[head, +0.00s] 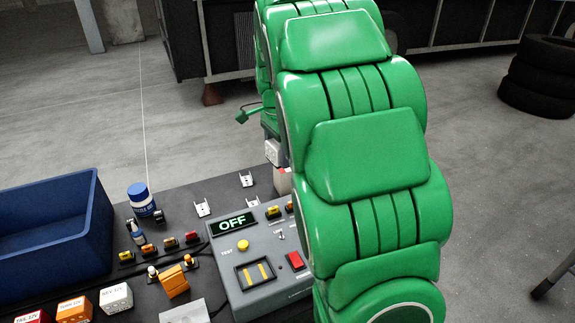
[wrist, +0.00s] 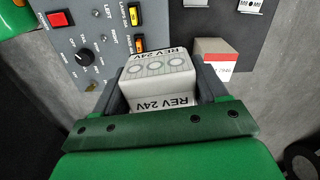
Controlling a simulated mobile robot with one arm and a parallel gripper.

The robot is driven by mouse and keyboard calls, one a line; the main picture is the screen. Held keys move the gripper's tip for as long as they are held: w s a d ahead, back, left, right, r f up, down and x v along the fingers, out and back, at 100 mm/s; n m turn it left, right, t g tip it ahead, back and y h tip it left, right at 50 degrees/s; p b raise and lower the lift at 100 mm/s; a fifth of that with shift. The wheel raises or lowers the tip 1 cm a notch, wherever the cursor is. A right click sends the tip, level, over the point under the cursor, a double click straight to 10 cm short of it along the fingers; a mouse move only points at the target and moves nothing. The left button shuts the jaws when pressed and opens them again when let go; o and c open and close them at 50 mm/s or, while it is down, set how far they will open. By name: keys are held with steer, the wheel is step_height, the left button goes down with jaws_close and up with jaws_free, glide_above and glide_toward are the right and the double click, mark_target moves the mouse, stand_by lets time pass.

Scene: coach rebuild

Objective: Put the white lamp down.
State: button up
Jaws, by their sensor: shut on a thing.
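My gripper (wrist: 162,84) is shut on a white lamp (wrist: 160,66) marked REV 24V, with a dark finger on each side of it. In the head view the held lamp (head: 273,152) shows only in part, beside my green arm, near the bench's far right edge. A gap between lamp and bench cannot be judged. Another white lamp (head: 116,298), marked 12V, sits at the front left of the bench, by a red-and-white lamp (head: 33,317) and an orange lamp (head: 74,309).
The grey test box (head: 255,262) reads OFF. A pale box with a red label (wrist: 215,58) stands close to the held lamp.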

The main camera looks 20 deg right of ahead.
steer(key=d+m, duration=0.1)
steer(key=d, duration=0.3)
glide_above(287, 177)
steer(key=s, duration=0.1)
step_height(287, 177, down, 3)
steer(key=w+f, duration=0.1)
steer(key=w+d+f, duration=0.1)
steer(key=f, duration=0.1)
steer(key=w+f, duration=0.2)
steer(key=shift+w+d+f, duration=0.1)
steer(key=shift+d+f, duration=0.05)
steer(key=shift+d, duration=0.25)
steer(key=shift+w+f, duration=0.25)
steer(key=shift+f, duration=1.75)
steer(key=shift+f, duration=0.1)
steer(key=o, duration=1.1)
